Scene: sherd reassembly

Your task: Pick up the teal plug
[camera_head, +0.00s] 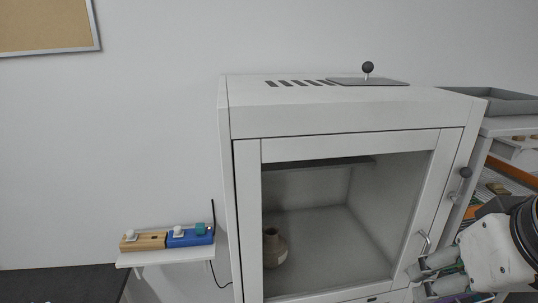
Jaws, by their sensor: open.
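The teal plug (200,229) is small and sits at the right end of a blue block (184,239) on a small white shelf at the lower left. My gripper (419,281) is at the lower right, in front of the white cabinet's right side and near its door handle. It is open, far to the right of the plug. What lies between its fingers is hard to make out. How the plug sits in the block is too small to tell.
A white shelf (140,258) holds the blue block and a wooden block (143,242), each with a white knob. A black cable hangs beside it. A white cabinet (230,180) with a glass door stands between shelf and gripper, with a brown vase (273,248) inside. A grey tray (505,103) is at right.

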